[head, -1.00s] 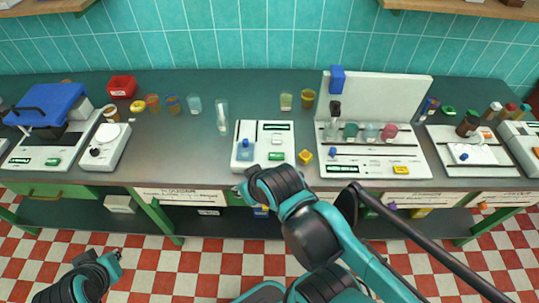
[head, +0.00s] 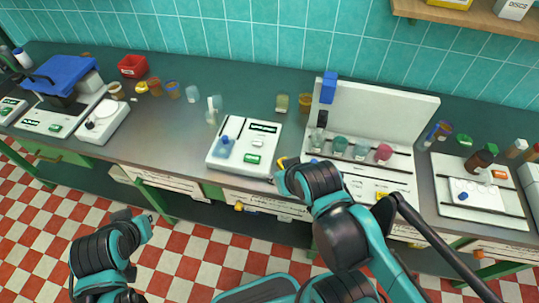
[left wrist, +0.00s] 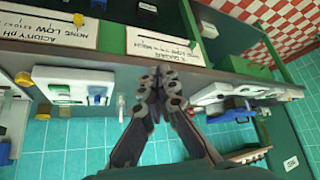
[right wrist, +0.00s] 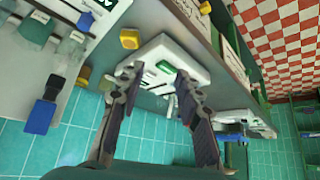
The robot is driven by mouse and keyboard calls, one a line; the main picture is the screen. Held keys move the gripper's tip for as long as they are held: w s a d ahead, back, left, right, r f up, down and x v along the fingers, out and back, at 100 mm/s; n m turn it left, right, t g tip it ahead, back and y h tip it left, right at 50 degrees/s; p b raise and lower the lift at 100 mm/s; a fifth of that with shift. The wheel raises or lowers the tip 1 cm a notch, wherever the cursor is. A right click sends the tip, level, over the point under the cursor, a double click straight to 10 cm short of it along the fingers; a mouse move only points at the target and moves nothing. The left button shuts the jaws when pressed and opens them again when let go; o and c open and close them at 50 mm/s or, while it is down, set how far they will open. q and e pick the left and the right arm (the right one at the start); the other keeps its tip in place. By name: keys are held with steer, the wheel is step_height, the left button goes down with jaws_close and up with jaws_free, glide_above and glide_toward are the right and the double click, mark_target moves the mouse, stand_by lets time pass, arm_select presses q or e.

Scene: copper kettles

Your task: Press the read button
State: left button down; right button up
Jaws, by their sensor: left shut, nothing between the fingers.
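A white meter (head: 222,165) with a dark display and a green button (head: 253,158) sits on the counter left of my right arm. A blue cup (head: 225,146) stands on it. The button's lettering is too small to read. In the right wrist view, a white device (right wrist: 190,50) with a green button (right wrist: 165,67) lies beyond my right gripper (right wrist: 155,74), whose fingers are spread and empty. My right gripper is mostly hidden by its wrist in the head view. My left gripper (left wrist: 158,76) is shut and empty; in the head view it (head: 147,222) is low, in front of the counter.
A white rack (head: 390,105) with several cups stands right of the meter. A yellow block (right wrist: 129,38) lies near the white device. Another device with a blue lid (head: 62,75) and a scale (head: 103,122) stand at left. The counter behind the meter is partly clear.

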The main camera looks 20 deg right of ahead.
steer(key=shift+w+a, duration=0.1)
steer(key=shift+a, duration=0.2)
steer(key=shift+o, duration=1.1)
arm_select(q)
steer(key=w+d+r+h+p, duration=0.2)
steer(key=w+d+r+h, duration=0.1)
steer(key=w+d, duration=0.8)
steer(key=m+g+h+p, duration=0.1)
steer(key=g+h, duration=0.1)
steer(key=h, duration=0.2)
glide_above(251, 159)
step_height(251, 159, down, 3)
steer(key=shift+r, duration=0.15)
arm_select(e)
step_height(251, 159, up, 3)
steer(key=shift+r, duration=0.1)
steer(key=shift+d, duration=0.1)
arm_select(q)
step_height(251, 159, down, 9)
steer(key=b, duration=0.7)
arm_select(e)
step_height(251, 159, down, 7)
arm_select(q)
steer(key=shift+f+b, duration=0.35)
arm_select(e)
steer(key=shift+f, duration=0.4)
